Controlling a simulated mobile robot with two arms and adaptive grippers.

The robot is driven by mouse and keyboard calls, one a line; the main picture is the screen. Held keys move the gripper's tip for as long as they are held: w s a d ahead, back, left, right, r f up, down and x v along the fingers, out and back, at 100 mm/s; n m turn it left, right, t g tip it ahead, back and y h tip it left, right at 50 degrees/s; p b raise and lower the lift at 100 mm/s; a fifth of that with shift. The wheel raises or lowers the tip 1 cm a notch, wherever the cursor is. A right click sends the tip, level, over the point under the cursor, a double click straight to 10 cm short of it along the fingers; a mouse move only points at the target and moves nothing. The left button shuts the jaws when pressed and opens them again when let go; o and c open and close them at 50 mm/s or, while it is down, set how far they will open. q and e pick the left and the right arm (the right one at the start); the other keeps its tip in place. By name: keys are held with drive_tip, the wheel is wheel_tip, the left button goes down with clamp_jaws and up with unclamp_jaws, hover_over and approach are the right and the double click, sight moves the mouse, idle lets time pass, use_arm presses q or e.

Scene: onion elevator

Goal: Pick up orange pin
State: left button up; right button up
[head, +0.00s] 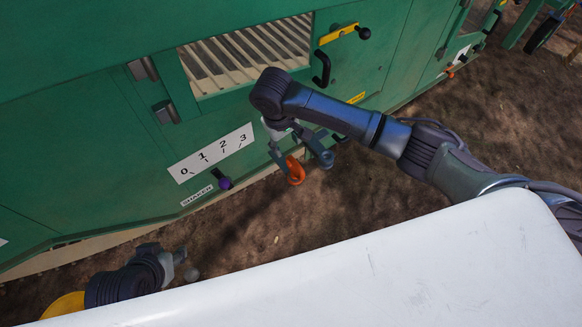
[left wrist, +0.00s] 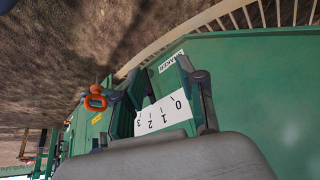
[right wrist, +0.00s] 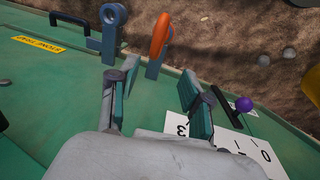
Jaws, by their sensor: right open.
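The orange pin (head: 296,170) is a ring-shaped handle low on the green machine's side. In the right wrist view the orange pin (right wrist: 160,36) stands on a blue-grey bracket, beyond and between my fingertips. My right gripper (head: 298,150) is at the pin in the head view, and its fingers (right wrist: 158,78) are apart with nothing held. I cannot tell whether a finger touches the bracket. My left gripper (head: 172,264) is low at the left, away from the pin. In the left wrist view its fingers (left wrist: 160,82) are apart and empty, with the pin (left wrist: 95,101) to their left.
The green machine (head: 90,130) fills the back. Its 0-3 scale plate (head: 212,153) and purple knob (head: 224,183) are left of the pin. A blue-grey ringed lever (right wrist: 112,18) is beside the pin. Black handles (head: 321,68) protrude above. Brown soil (head: 400,190) lies below.

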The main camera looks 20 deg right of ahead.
drive_tip(key=b, duration=0.2)
hover_over(295, 162)
drive_tip(key=a, duration=0.1)
wheel_tip(295, 162, down, 4)
use_arm(q)
drive_tip(key=w+d+r+t+h+b, duration=0.15)
drive_tip(key=w+d+r+t, duration=0.25)
drive_tip(key=w+r+t, duration=0.5)
use_arm(e)
wheel_tip(295, 162, down, 3)
drive_tip(key=shift+d+f, duration=0.1)
drive_tip(key=shift+d, duration=0.05)
drive_tip(key=shift+f, duration=0.25)
wheel_tip(295, 162, down, 2)
drive_tip(key=shift+d+f+b, duration=0.1)
drive_tip(key=shift+d+b, duration=0.05)
drive_tip(key=shift+b, duration=0.5)
drive_tip(key=shift+d+f+b, duration=0.25)
drive_tip(key=shift+f+b, duration=0.4)
drive_tip(key=shift+f, duration=0.55)
use_arm(q)
wheel_tip(295, 162, up, 13)
drive_tip(key=w+d+t+h, duration=0.1)
drive_tip(key=d+t+h, duration=0.1)
drive_tip(key=t, duration=0.5)
drive_tip(key=shift+w+m+h, duration=0.25)
drive_tip(key=shift+m+h, duration=0.05)
drive_tip(key=shift+h, duration=0.55)
use_arm(e)
drive_tip(key=shift+f, duration=0.1)
